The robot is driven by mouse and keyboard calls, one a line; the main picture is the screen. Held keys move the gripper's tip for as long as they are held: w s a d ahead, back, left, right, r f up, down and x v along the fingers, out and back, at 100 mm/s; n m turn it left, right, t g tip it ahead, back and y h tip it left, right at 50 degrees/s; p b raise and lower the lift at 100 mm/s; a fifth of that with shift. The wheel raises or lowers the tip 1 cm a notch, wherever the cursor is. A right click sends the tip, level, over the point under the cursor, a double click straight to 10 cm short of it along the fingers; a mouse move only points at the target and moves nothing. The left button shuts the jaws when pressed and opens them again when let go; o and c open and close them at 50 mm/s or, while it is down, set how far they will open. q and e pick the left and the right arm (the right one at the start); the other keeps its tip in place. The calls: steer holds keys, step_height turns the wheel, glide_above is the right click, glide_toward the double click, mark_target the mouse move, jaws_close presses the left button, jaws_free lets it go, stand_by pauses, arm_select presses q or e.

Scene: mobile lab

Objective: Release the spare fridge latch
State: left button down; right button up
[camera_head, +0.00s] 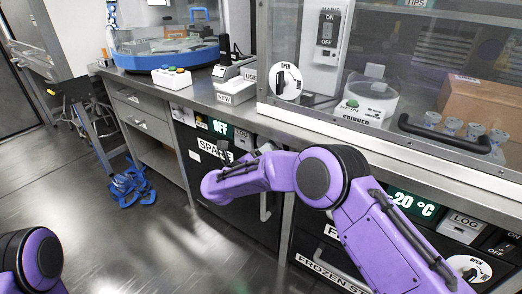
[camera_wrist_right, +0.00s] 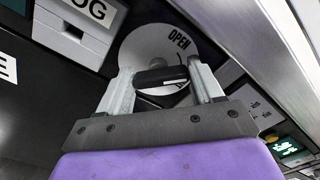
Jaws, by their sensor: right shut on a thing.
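The spare fridge latch is a round white dial (camera_wrist_right: 145,45) marked OPEN with a black grip bar (camera_wrist_right: 162,76) across it, in the right wrist view. My right gripper (camera_wrist_right: 163,72) has its two fingers on either side of this bar and is shut on it. My arm and hand hide the latch there. The left gripper is out of view; only a purple arm part shows at lower left.
The fridge display (camera_head: 221,128) reads OFF. A frozen store (camera_head: 340,262) at right shows -20 °C and has its own OPEN dial (camera_head: 468,268). A steel counter (camera_head: 200,95) runs above, with a glass-fronted cabinet at right.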

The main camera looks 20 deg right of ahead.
steer(key=shift+a+f+n+p, duration=0.15)
steer(key=shift+n+p, duration=0.4)
steer(key=shift+n, duration=1.6)
steer(key=shift+f+n+p, duration=0.1)
steer(key=shift+n+p, duration=0.45)
steer(key=shift+n, duration=1.6)
steer(key=o, duration=1.1)
steer(key=shift+c, duration=0.2)
steer(key=v, duration=1)
steer(key=shift+s+a+p, duration=0.2)
steer(key=shift+p, duration=0.1)
